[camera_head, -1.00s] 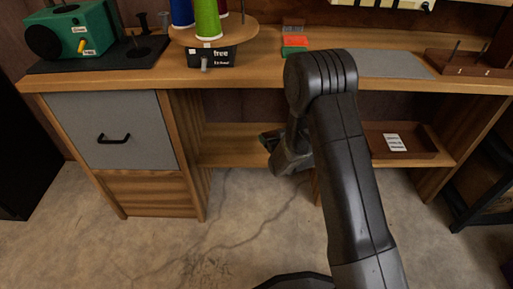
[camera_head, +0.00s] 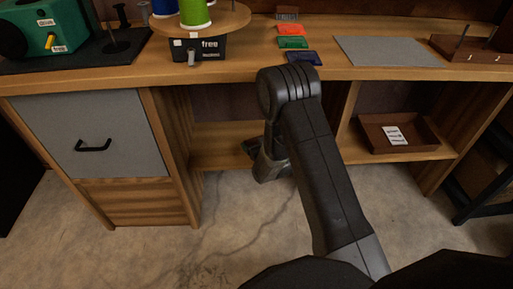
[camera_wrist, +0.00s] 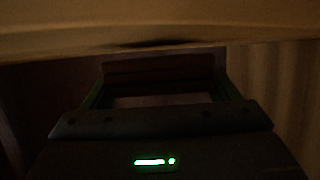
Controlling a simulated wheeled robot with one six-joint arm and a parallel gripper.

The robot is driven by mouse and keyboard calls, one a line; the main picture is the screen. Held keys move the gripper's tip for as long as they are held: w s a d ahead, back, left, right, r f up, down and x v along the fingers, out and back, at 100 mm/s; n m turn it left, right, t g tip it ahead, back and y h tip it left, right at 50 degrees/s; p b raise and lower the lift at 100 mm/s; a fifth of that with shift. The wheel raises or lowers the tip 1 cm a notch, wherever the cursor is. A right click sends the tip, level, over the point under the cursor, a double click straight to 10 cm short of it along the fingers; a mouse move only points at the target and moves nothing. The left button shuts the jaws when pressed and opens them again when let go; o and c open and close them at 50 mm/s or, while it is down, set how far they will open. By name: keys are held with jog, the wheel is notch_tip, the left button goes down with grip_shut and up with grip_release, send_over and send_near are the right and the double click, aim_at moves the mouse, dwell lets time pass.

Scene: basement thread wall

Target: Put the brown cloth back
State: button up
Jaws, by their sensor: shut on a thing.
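My gripper (camera_head: 252,148) reaches into the open shelf space under the desk, left of the middle divider. It is mostly hidden behind my arm's wrist in the head view. In the dark wrist view, my gripper (camera_wrist: 160,88) is shut on a dark brownish strip, which looks like the brown cloth (camera_wrist: 160,66), between its fingertips. The cloth cannot be made out in the head view. A pale wooden surface passes close above the gripper in the wrist view.
The wooden desk (camera_head: 240,75) has a grey-fronted drawer (camera_head: 92,135) at left and a lower shelf (camera_head: 213,145). A brown tray (camera_head: 398,147) with a white label stands on the right shelf. Spools, coloured cards and a grey mat (camera_head: 385,51) lie on top. The floor in front is clear.

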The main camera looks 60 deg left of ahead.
jog(key=shift+f, duration=0.5)
jog(key=shift+f, duration=0.15)
jog(key=o, duration=1)
jog(key=shift+c, duration=0.2)
jog(key=shift+r, duration=0.2)
jog(key=p+v, duration=0.4)
jog(key=v, duration=0.8)
